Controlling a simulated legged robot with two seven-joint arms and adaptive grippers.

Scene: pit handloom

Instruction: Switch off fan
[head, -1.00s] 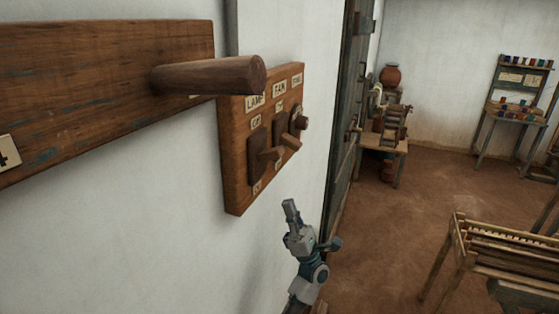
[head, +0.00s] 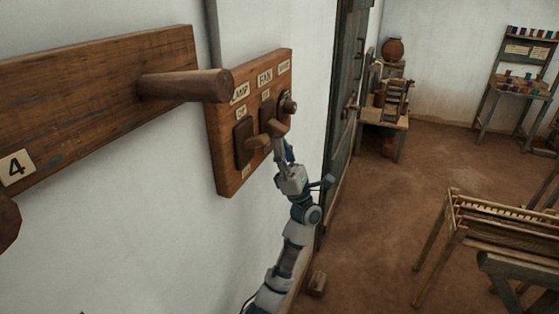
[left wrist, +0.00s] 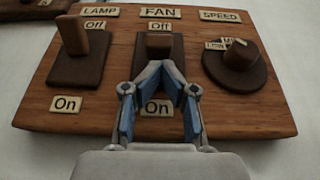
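The fan switch is the middle one on a wooden panel (head: 228,172), under a FAN label (head: 265,77). Its wooden lever (head: 279,127) sticks out from a dark plate; it also shows in the left wrist view (left wrist: 159,41), with "Off" above and "On" below. My left gripper (head: 279,145) is at the lever from below. In the left wrist view its two fingertips (left wrist: 160,68) meet just under the lever, with nothing between them. They look in contact with it or very close; I cannot tell which. My right gripper is in neither view.
The lamp lever (left wrist: 97,38) is to the left of the fan lever and the round speed knob (left wrist: 240,55) to the right. A thick wooden peg (head: 185,86) juts from a board (head: 90,100) left of the panel.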

